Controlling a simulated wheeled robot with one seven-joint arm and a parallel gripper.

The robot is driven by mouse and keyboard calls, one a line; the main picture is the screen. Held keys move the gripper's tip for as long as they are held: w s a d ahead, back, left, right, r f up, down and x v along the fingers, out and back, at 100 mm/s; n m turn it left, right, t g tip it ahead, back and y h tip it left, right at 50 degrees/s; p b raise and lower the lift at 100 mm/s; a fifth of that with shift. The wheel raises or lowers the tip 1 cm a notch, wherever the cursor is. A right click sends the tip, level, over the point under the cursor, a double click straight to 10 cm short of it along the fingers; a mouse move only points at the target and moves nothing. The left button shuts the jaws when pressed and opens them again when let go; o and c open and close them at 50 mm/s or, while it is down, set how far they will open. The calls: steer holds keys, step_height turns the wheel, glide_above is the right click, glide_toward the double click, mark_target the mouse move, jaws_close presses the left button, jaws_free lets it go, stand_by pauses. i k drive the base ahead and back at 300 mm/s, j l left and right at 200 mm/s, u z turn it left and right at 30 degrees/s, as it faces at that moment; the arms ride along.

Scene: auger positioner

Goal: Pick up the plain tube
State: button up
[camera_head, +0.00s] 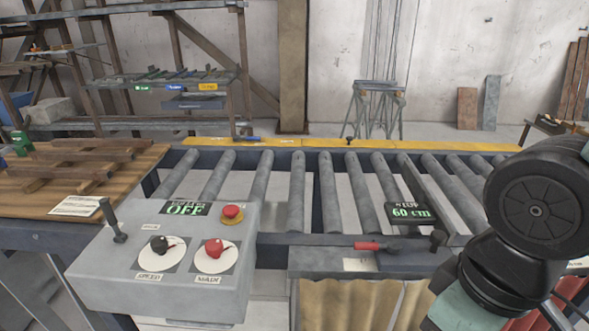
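I cannot pick out a plain tube for certain. Several small long items (175,73) lie on a rack shelf at the back left, above green, blue and yellow labels; they are too small to tell apart. Part of my arm fills the right side of the view, but my gripper is not in view. What lies behind the arm is hidden.
A roller conveyor (262,178) crosses the middle, with a yellow rail (300,142) behind it. A grey control box (190,270) reading OFF stands in front. A wooden table (30,190) with slats is at left. A red-handled tool (370,246) lies on the front ledge.

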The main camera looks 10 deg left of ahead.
mark_target(112, 156)
steer(key=u, duration=1.65)
steer(key=i+j+u, duration=0.45)
steer(key=i, duration=0.15)
steer(key=i+j+u, duration=0.25)
steer(key=i+u, duration=0.2)
steer(key=i, duration=0.4)
steer(key=i+u, duration=0.5)
steer(key=i, duration=0.35)
steer(key=i+z, duration=0.4)
steer(key=i+j+z, duration=0.15)
steer(key=i+z, duration=0.3)
steer(key=i, duration=0.2)
